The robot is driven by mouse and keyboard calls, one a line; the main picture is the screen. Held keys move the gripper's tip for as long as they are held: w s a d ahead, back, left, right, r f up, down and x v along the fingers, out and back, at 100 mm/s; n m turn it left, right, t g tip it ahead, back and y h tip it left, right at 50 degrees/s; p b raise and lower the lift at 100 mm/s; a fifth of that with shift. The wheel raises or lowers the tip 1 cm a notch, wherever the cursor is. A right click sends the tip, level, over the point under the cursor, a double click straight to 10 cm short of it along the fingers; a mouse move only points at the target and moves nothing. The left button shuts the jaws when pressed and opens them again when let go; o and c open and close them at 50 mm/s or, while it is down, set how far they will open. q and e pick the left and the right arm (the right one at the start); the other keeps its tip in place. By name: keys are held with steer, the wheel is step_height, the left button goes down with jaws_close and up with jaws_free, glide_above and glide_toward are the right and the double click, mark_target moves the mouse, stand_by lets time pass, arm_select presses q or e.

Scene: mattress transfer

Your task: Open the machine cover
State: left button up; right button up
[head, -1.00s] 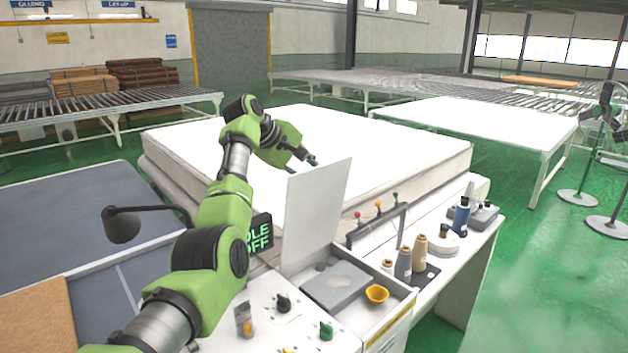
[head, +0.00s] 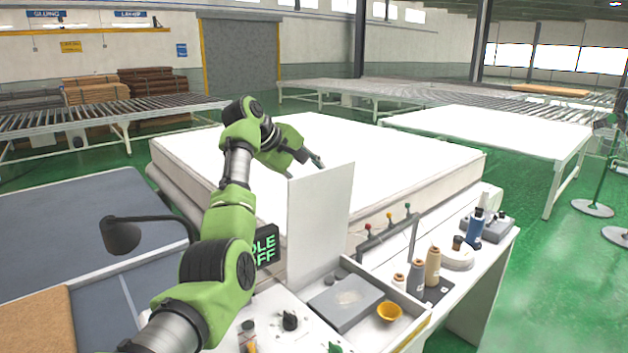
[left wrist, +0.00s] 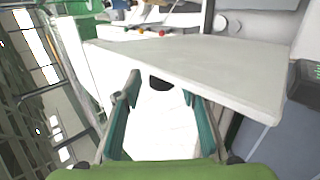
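The machine cover (head: 320,222) is a plain white panel standing upright at the back edge of the open box on the machine's table. It shows in the left wrist view (left wrist: 205,62) as a pale slab across the upper middle. My left gripper (head: 320,163) is just above and behind the panel's top edge in the head view. In the left wrist view its two fingers (left wrist: 160,100) are spread apart with nothing held between them. Whether a finger touches the panel I cannot tell. My right gripper is in neither view.
A white mattress (head: 400,150) lies behind. A dark lamp (head: 122,236) is at left.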

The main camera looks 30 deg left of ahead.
arm_select(q)
steer(key=shift+s, duration=0.1)
steer(key=v, duration=1.2)
steer(key=shift+d+f, duration=0.1)
steer(key=shift+f, duration=0.05)
